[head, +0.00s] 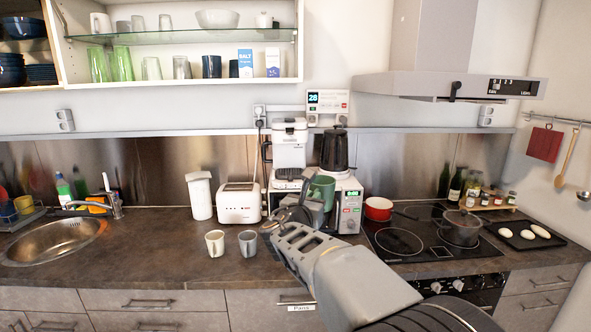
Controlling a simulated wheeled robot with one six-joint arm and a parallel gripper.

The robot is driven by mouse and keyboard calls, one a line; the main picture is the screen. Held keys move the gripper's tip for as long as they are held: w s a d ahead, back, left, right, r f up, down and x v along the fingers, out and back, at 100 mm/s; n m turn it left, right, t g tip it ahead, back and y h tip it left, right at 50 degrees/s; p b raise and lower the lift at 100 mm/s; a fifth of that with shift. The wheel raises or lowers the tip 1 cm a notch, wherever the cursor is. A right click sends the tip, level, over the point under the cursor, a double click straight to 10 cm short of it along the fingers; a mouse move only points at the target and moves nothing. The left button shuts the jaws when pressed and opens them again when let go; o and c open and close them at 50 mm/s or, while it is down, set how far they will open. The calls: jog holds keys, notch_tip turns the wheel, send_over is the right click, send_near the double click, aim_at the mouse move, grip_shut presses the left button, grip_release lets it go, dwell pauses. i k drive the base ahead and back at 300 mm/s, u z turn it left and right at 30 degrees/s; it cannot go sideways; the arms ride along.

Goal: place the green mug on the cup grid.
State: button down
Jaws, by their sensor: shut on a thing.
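The green mug (322,187) is upright at the end of my arm, in front of the microwave and below the black kettle. My gripper (304,206) is shut on it, though the arm partly hides the contact. The cup grid (288,174) appears to be the dark tray at the foot of the white coffee machine (289,141), to the left of the mug and a little higher in the picture. I cannot tell whether the mug touches anything besides my gripper.
The coffee machine and black kettle (334,150) stand on the microwave (350,209). A red pan (378,208) and the hob are to the right.

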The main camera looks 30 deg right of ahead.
aim_at(289, 172)
jog(key=u, duration=0.05)
jog(key=i, duration=0.9)
